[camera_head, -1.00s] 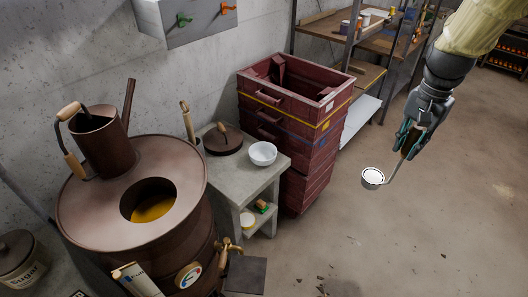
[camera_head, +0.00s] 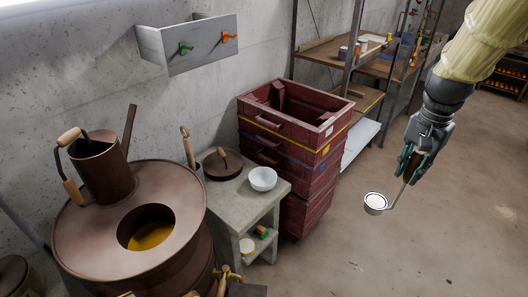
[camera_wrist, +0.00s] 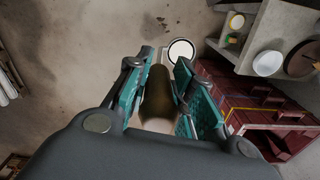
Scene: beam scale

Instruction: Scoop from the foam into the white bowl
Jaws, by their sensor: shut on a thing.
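My gripper (camera_head: 415,165) is shut on the handle of a ladle (camera_head: 375,203), whose round metal cup hangs over the open floor. In the wrist view the brown handle (camera_wrist: 159,98) lies between my teal fingers, and the pale cup (camera_wrist: 181,51) shows beyond it. The cup's top looks white; I cannot tell whether it holds anything. The white bowl (camera_head: 262,179) stands on a small grey table, and it also shows in the wrist view (camera_wrist: 268,63). The brown vat (camera_head: 95,235) at the left has a round opening with amber foam (camera_head: 150,235) inside. My gripper is well right of both.
Stacked dark red crates (camera_head: 290,125) stand between the small table (camera_head: 250,205) and my arm. A lid (camera_head: 222,164) lies beside the bowl. A copper jug (camera_head: 100,165) stands on the vat. A shelf (camera_head: 340,50) is behind. The floor is clear.

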